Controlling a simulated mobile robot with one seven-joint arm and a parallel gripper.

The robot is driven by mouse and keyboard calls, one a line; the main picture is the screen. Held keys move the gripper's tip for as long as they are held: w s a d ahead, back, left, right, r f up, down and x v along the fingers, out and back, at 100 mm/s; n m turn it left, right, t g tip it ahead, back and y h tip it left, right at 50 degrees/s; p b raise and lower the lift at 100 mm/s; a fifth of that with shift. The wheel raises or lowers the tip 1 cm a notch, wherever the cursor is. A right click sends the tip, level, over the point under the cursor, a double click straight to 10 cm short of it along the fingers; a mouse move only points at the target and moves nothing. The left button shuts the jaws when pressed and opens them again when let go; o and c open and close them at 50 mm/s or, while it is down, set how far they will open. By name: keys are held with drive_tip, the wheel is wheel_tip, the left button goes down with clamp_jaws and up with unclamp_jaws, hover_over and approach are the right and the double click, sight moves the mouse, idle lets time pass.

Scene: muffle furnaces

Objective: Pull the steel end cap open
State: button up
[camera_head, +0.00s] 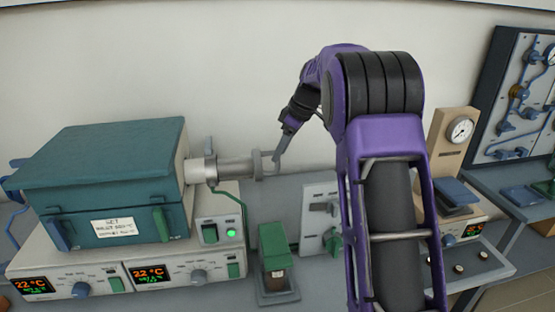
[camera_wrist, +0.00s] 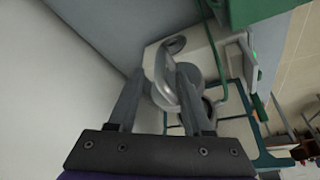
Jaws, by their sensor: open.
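The steel end cap (camera_head: 257,164) is at the right end of a grey steel tube (camera_head: 232,168) that sticks out of the teal furnace's right side. In the wrist view the round cap (camera_wrist: 196,76) shows with a curved loop handle (camera_wrist: 163,78) standing out from it. My gripper (camera_head: 277,158) is at the cap's right end in the head view. In the wrist view my gripper (camera_wrist: 165,76) is open, with one finger on each side of the loop handle. I cannot tell whether either finger touches it.
The teal tube furnace (camera_head: 115,180) stands on a white control unit (camera_head: 75,280) with lit displays. A small green-topped device (camera_head: 276,255) stands below the tube. A beige gauge stand (camera_head: 452,145) is at right. Bare wall lies behind the cap.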

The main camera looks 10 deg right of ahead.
drive_tip(key=shift+x, duration=1.55)
drive_tip(key=shift+c, duration=0.2)
drive_tip(key=shift+r, duration=0.1)
clamp_jaws()
drive_tip(key=shift+w+d+r, duration=0.1)
drive_tip(key=shift+d+r, duration=0.05)
